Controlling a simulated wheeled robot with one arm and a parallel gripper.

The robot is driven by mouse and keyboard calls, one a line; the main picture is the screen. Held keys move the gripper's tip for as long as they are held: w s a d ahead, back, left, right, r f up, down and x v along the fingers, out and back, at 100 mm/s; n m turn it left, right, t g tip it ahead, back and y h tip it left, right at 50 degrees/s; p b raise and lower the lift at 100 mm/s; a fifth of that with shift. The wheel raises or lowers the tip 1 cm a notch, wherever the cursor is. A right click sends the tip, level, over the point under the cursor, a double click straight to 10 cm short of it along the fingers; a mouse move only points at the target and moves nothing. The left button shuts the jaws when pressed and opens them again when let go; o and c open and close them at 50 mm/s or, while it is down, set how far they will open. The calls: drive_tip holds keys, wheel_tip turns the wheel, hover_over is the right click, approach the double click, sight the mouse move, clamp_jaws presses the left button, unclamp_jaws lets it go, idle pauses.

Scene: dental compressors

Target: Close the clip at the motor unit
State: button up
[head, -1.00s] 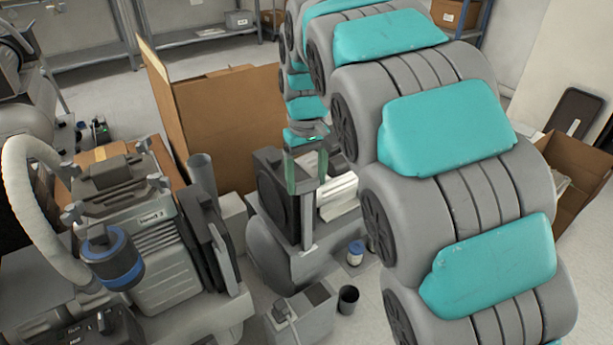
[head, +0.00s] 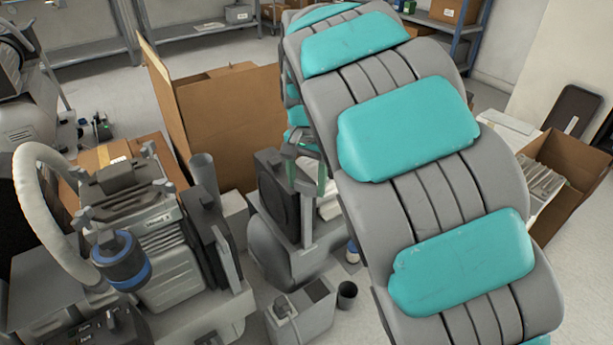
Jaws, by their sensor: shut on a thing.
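My gripper (head: 306,168) is in the middle of the view, small and partly hidden behind my own arm. Its greenish fingers point down at the top of a thin grey upright piece (head: 308,215), which looks like the clip. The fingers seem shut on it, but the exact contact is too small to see. The upright piece stands at the right side of a grey unit with a dark boxy block (head: 273,190) and a rounded grey tank (head: 268,250), which looks like the motor unit. Its right side is hidden by my arm.
A ribbed grey compressor (head: 165,260) with a blue-banded cylinder (head: 122,262) and a pale hose (head: 45,195) stands at left. A cardboard box (head: 225,125) is behind. A small grey box (head: 300,308) and dark cup (head: 347,294) are in front. An open carton (head: 565,185) is at right.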

sight(306, 184)
drive_tip(key=m+p, duration=0.2)
drive_tip(key=m, duration=0.3)
drive_tip(key=shift+m, duration=0.3)
idle(0.4)
drive_tip(key=o, duration=1.3)
wheel_tip(306, 184, up, 8)
drive_tip(key=shift+f, duration=0.1)
